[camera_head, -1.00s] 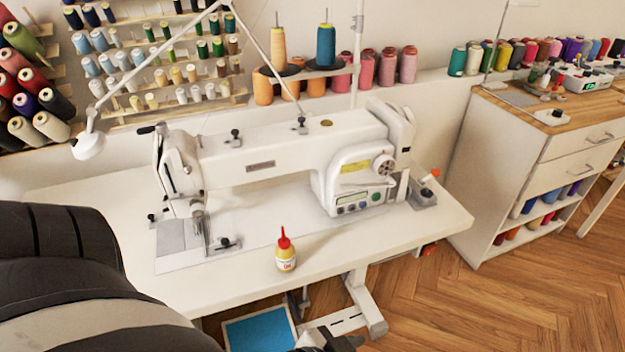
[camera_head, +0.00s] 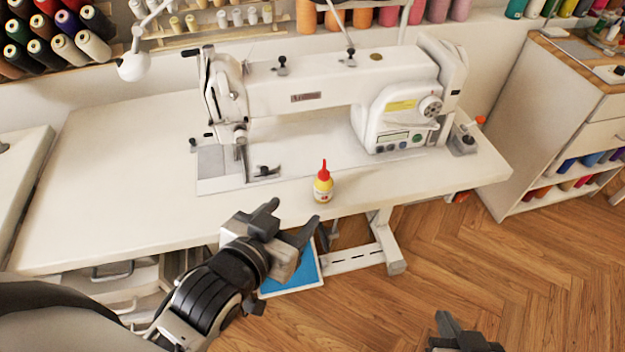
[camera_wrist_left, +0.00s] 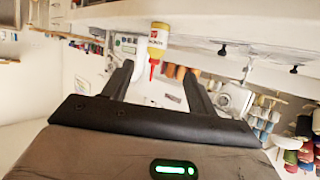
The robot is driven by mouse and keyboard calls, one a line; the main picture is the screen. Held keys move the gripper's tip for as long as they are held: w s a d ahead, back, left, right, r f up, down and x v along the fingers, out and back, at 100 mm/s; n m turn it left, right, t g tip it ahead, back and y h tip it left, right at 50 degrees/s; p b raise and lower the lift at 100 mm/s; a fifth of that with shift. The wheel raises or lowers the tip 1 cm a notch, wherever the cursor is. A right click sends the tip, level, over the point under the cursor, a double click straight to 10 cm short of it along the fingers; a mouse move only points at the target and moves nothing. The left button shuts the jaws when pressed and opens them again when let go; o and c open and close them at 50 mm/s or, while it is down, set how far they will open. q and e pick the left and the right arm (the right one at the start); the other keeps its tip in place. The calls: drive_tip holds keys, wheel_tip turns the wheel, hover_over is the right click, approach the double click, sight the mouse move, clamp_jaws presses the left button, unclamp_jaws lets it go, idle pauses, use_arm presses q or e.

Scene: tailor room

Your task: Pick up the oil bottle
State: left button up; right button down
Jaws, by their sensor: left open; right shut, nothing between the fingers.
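The oil bottle (camera_head: 323,186) is small and yellowish with a red pointed cap. It stands upright near the front edge of the white sewing table (camera_head: 120,180), in front of the sewing machine (camera_head: 330,95). My left gripper (camera_head: 290,217) is open and empty, in front of the table edge, just short of the bottle and to its lower left. In the left wrist view the bottle (camera_wrist_left: 158,42) appears upside down, beyond and between the spread fingers (camera_wrist_left: 158,88). My right gripper (camera_head: 455,330) shows only in part at the bottom edge, low over the floor and far from the bottle.
A blue-topped panel (camera_head: 295,275) lies under the table beside the table leg (camera_head: 385,240). A white cabinet (camera_head: 530,120) with thread spools stands at the right. The tabletop left of the machine is clear, and the wooden floor (camera_head: 500,260) at the right is open.

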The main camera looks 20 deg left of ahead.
sight(317, 189)
use_arm(q)
drive_tip(key=x, duration=0.9)
drive_tip(key=shift+w+f, duration=0.1)
drive_tip(key=shift+f, duration=0.05)
drive_tip(key=shift+d+b+x, duration=0.15)
drive_tip(key=shift+b+x, duration=0.1)
drive_tip(key=shift+x, duration=1.15)
drive_tip(key=shift+d+b+x, duration=0.1)
drive_tip(key=shift+b+x, duration=0.1)
drive_tip(key=shift+x, duration=1.2)
drive_tip(key=c, duration=1.1)
